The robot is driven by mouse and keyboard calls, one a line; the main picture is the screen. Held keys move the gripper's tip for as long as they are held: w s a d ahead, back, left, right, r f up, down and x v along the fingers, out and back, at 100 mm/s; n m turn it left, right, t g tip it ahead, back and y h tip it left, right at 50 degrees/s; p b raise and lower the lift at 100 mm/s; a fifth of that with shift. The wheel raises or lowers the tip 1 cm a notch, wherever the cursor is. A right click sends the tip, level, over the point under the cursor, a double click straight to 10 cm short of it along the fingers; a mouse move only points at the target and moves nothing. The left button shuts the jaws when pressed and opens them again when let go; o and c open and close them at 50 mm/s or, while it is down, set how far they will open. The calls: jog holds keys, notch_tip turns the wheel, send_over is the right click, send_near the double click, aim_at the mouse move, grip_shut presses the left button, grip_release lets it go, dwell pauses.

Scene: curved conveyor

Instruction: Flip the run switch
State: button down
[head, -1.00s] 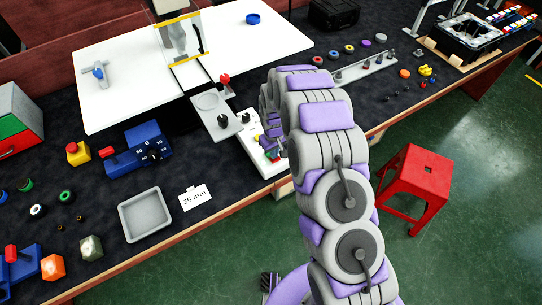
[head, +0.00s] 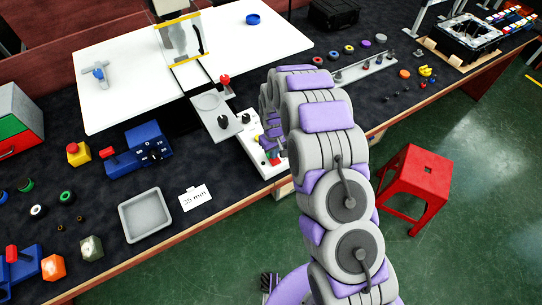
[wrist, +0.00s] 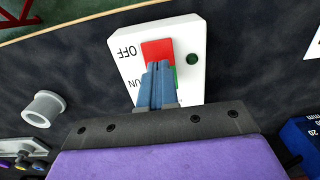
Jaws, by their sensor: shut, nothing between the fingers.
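The run switch is a white box (wrist: 189,34) with OFF and a partly hidden RUN label, seen upside down in the wrist view. Its red part (wrist: 157,49) is by OFF, and a sliver of its green part (wrist: 174,80) shows beside my fingers. My gripper (wrist: 160,68) is shut and empty, with its blue fingertips over the green part and the lower edge of the red. I cannot tell whether they touch. In the head view, the white box (head: 253,148) stands near the bench's front edge, partly hidden by my arm.
A grey tray (head: 145,216) and a 35 mm card (head: 195,197) are to the left. A red stool (head: 416,184) stands on the floor at right.

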jog(key=shift+r+p, duration=0.65)
jog(key=shift+r, duration=2.3)
jog(key=s+d+r+m, duration=0.1)
jog(key=s+d+r, duration=0.5)
jog(key=r, duration=0.4)
jog(key=s+d+r+m, duration=0.2)
jog(key=s+d+r, duration=0.1)
jog(key=s+r, duration=0.6)
jog(key=s+d+r+m, duration=0.1)
jog(key=s+d+r, duration=0.1)
jog(key=s, duration=0.6)
jog(key=s+d+r+m+g, duration=0.1)
jog(key=s+d+r, duration=0.2)
jog(key=s, duration=0.5)
jog(key=s+d+r+m, duration=0.1)
jog(key=s+d+r, duration=0.1)
jog(key=s, duration=0.6)
jog(key=shift+s+d+r+m+g, duration=0.15)
jog(key=shift+s+r+m+g, duration=0.25)
jog(key=shift+r, duration=0.4)
